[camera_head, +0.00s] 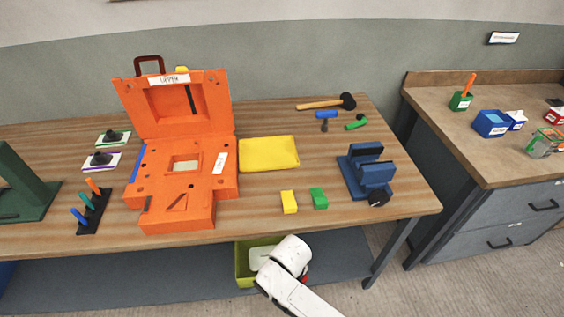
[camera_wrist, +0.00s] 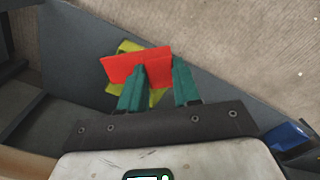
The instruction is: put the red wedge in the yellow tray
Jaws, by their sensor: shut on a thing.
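The red wedge (camera_wrist: 122,69) is held between the green fingers of my gripper (camera_wrist: 156,75) in the wrist view. My gripper is shut on it. A yellow-green thing (camera_wrist: 128,47) shows behind the wedge; how far apart they are I cannot tell. In the head view my white arm reaches down in front of the bench, and only a small red patch (camera_head: 305,279) shows beside it; the fingers are hidden. A flat yellow tray (camera_head: 269,153) lies on the bench, right of the orange mould.
A yellow-green bin (camera_head: 243,268) stands on the lower shelf (camera_head: 120,288), partly behind my arm. The bench holds an orange mould (camera_head: 180,190), a yellow block (camera_head: 289,202), a green block (camera_head: 319,199) and a blue vise (camera_head: 367,175). A bench leg (camera_head: 387,255) stands to the right.

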